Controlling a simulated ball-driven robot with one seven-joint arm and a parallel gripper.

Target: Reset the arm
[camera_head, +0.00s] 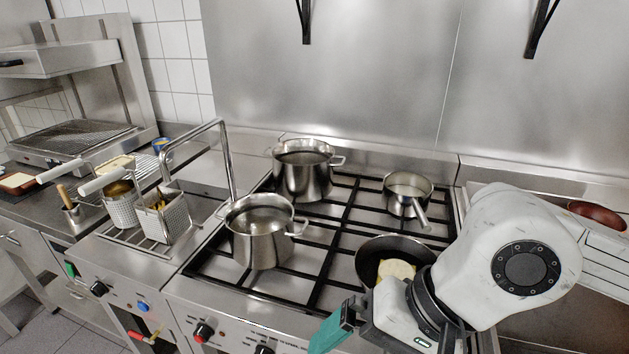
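My arm (510,250) is white and comes in from the right, reaching over the front right of the stove. My gripper (332,328) is at the bottom of the view, by the stove's front edge. One teal finger shows; the rest is hidden or cut off, so I cannot tell its opening or whether it holds anything. A dark frying pan (372,247) with a pale yellow piece of food (396,269) in it sits on the stove just behind my gripper. My arm partly hides the pan.
The gas stove (325,262) also bears a front steel pot (262,240), a back pot (303,175) and a small saucepan (408,192) with its handle toward me. Fryer baskets (163,217) stand at the left, below a tall tap (226,160). A brown-red item (597,215) lies right of my arm.

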